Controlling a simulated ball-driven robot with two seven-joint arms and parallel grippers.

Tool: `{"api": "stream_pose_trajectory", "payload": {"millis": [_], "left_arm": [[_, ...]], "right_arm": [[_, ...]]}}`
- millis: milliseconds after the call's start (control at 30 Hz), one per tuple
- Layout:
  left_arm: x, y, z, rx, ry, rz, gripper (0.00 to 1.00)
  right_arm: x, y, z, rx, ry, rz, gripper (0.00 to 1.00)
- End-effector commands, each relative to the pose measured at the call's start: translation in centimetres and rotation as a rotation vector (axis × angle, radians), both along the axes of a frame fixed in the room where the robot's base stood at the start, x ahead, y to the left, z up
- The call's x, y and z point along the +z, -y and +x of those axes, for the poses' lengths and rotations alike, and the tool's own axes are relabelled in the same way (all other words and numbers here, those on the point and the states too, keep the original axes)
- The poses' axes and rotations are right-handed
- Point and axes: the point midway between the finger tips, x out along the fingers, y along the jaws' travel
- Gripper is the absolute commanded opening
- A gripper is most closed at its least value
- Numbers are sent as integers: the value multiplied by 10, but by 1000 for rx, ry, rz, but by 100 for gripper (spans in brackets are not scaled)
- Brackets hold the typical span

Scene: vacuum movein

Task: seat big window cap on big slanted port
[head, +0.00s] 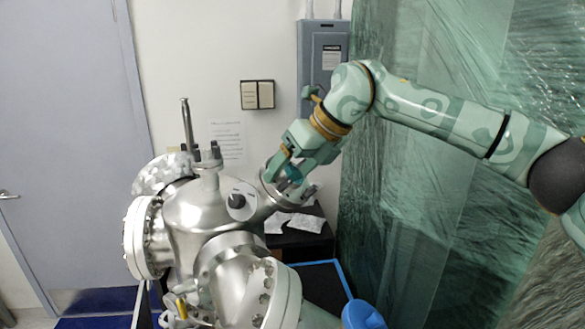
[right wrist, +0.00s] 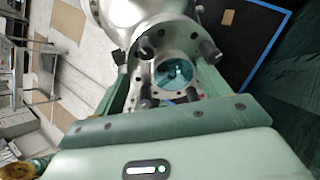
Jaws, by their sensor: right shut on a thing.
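My right gripper (head: 285,167) reaches in from the upper right to the chamber's upper-right port. It is shut on the window cap (head: 294,173), a metal ring with teal glass. In the right wrist view the cap's teal glass (right wrist: 173,73) shows beyond the gripper palm, in line with the port flange (right wrist: 160,40). Black knobs stand around the flange rim. The port (head: 256,199) is a slanted steel tube on the silver chamber (head: 195,212). The cap is at the port mouth; I cannot tell whether it touches all round. My left gripper is not in view.
A large bolted flange (head: 265,293) faces front right and another (head: 143,238) faces left. A black blue-edged surface (head: 322,284) lies below right. A green plastic curtain (head: 400,220) hangs at the right, close to my right arm. A blue rounded object (head: 362,314) is at the bottom.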

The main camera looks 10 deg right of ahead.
Motion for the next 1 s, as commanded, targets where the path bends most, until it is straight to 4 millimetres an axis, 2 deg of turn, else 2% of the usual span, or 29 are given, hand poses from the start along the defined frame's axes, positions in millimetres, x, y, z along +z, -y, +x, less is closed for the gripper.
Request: {"api": "stream_pose_trajectory", "payload": {"millis": [67, 100, 167, 200, 800, 1000], "left_arm": [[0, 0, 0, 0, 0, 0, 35], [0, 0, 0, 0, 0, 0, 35], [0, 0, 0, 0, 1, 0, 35], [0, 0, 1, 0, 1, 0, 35], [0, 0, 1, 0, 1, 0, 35], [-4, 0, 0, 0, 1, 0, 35]], "right_arm": [[4, 0, 0, 0, 6, 3, 46], [4, 0, 0, 0, 6, 3, 80], [3, 0, 0, 0, 6, 3, 97], [3, 0, 1, 0, 6, 2, 100], [-2, 0, 0, -1, -4, -2, 100], [9, 7, -3, -2, 1, -1, 100]]}}
